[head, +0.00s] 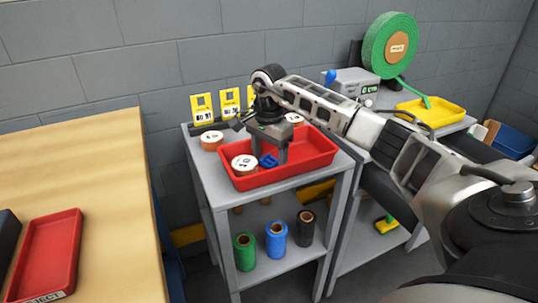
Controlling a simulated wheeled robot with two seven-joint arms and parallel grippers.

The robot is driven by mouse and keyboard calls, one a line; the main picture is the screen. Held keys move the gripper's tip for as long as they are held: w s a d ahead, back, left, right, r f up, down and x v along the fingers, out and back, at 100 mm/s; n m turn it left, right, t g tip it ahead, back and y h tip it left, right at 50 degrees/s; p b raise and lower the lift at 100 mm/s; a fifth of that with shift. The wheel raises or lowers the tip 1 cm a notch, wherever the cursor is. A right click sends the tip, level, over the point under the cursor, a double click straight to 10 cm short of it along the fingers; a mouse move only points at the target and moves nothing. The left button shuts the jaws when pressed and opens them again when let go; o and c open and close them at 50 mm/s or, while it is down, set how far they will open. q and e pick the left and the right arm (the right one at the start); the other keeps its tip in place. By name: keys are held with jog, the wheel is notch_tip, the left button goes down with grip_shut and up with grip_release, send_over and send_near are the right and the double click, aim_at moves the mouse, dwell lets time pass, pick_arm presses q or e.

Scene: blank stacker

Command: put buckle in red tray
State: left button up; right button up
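A red tray (313,168) sits on top of a grey cart against the wall. A small blue piece (267,161), which looks like the buckle, is in this tray, between and just below the fingers of my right gripper (268,155). The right gripper points down into the tray, and its fingers look spread apart. I cannot tell whether the piece touches a finger. A second red tray (47,257), with a partly cut off label, lies on the wooden table at the left. My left gripper is out of view.
A tape roll (244,164) is at the red tray's left side, with another roll (212,140) near the cart's left edge. Yellow cards stand behind. Green, blue and dark spools (276,240) are on the lower shelf. A yellow tray (432,112) is at the right.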

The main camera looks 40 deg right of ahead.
aim_at(269, 160)
jog(key=shift+r, duration=0.1)
pick_arm(q)
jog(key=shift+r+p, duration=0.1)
jog(key=shift+p, duration=0.35)
pick_arm(e)
notch_tip(269, 160, up, 12)
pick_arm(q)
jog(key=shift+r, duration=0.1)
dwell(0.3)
pick_arm(e)
jog(key=shift+s, duration=0.1)
